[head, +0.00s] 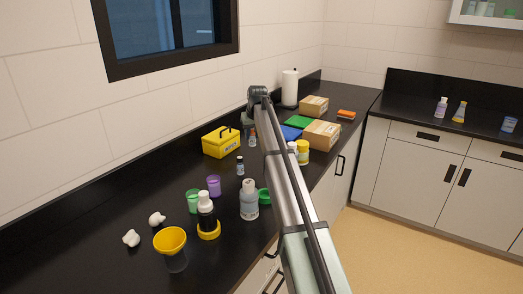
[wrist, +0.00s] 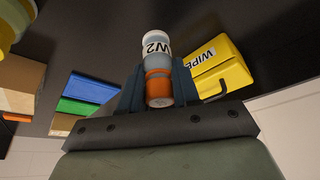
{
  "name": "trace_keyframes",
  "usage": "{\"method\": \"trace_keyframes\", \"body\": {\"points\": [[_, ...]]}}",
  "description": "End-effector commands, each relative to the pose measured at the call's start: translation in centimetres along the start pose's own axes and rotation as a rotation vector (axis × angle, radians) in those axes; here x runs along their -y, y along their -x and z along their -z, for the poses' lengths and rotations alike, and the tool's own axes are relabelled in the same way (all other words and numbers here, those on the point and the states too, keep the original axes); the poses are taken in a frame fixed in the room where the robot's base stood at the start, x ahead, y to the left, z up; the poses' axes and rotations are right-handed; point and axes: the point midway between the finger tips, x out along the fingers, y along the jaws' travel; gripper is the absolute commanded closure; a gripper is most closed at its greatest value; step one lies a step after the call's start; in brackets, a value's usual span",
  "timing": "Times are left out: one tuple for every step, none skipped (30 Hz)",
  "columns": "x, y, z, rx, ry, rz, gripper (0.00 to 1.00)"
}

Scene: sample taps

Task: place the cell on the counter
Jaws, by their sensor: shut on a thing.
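The cell is a small clear vial with a white label reading W2 and an orange part; it shows in the wrist view (wrist: 157,65) between my fingers. My gripper (wrist: 158,88) is shut on it around the orange part. In the head view my gripper (head: 249,127) is at the far end of my arm, over the back of the black counter (head: 95,262), with the cell (head: 253,140) beside it, small and partly hidden. I cannot tell whether the cell touches the counter.
A yellow wipes box (head: 221,141) is left of my gripper, a small dark-capped vial (head: 240,166) in front.

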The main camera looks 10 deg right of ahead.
Motion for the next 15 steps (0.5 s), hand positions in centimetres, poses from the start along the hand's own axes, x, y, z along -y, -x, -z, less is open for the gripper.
{"method": "trace_keyframes", "body": {"points": [[0.0, -0.7, -0.4, 0.0, 0.0, 0.0, 0.99], [0.1, -1.1, -0.6, 0.0, 0.0, 0.0, 0.99], [0.1, -1.7, -0.9, 0.001, 0.0, 0.0, 0.99], [0.1, -2.2, -1.1, 0.002, 0.001, 0.001, 0.99], [0.1, -2.7, -1.3, 0.002, 0.001, 0.001, 0.99], [0.1, -3.2, -1.5, 0.001, 0.001, 0.0, 0.99], [0.1, -3.6, -1.6, 0.0, 0.001, 0.0, 0.99], [0.1, -4.0, -1.8, 0.0, 0.001, 0.0, 0.99], [0.1, -4.4, -1.9, 0.001, 0.001, 0.0, 0.99], [0.1, -4.6, -2.0, 0.001, 0.001, 0.0, 0.99], [0.1, -4.8, -2.1, 0.001, 0.001, 0.0, 0.99], [0.1, -5.0, -2.1, 0.001, 0.001, 0.001, 0.99], [0.1, -5.2, -2.2, 0.001, 0.001, 0.0, 0.99], [0.1, -5.4, -2.3, 0.0, 0.001, 0.0, 0.99], [0.1, -5.7, -2.4, 0.0, 0.001, 0.0, 0.99]]}}
